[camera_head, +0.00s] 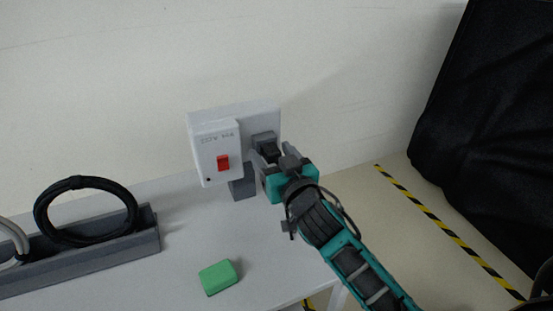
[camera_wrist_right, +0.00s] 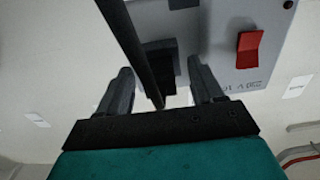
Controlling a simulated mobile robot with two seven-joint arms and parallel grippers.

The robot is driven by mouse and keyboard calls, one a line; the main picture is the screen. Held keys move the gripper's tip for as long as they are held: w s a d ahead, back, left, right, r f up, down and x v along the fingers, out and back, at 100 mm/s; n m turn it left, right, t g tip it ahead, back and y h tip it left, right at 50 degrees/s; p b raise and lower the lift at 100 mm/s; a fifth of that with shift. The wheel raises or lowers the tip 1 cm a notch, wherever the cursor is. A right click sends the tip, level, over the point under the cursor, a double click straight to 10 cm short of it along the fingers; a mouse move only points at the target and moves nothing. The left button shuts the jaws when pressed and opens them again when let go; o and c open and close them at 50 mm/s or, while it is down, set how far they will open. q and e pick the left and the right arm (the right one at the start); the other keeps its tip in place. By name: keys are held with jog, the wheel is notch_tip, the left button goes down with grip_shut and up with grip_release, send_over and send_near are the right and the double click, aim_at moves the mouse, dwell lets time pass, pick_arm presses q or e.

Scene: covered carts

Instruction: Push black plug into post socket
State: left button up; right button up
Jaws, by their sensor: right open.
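The black plug (camera_head: 270,153) is at the grey socket (camera_head: 263,138) on the post's white box (camera_head: 217,151), right of the red switch (camera_head: 223,163). I cannot tell how deep it sits. My right gripper (camera_head: 263,161) is just in front of the plug, open. In the right wrist view the plug (camera_wrist_right: 160,72) shows beyond and between the two spread fingers of the right gripper (camera_wrist_right: 163,88), with a dark rod or cable crossing in front. The fingers do not appear to touch it. My left gripper is not in view.
The post stands on a white table (camera_head: 180,215) near a pale wall. A grey trough (camera_head: 90,262) with a coiled black cable (camera_head: 86,238) is at left. A green block (camera_head: 218,277) lies at front. Black-covered carts (camera_head: 490,140) and a striped floor tape (camera_head: 440,225) are at right.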

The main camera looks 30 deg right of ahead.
jog(key=s+b, duration=0.1)
jog(key=s, duration=1.2)
jog(key=shift+a, duration=0.4)
jog(key=shift+w, duration=0.1)
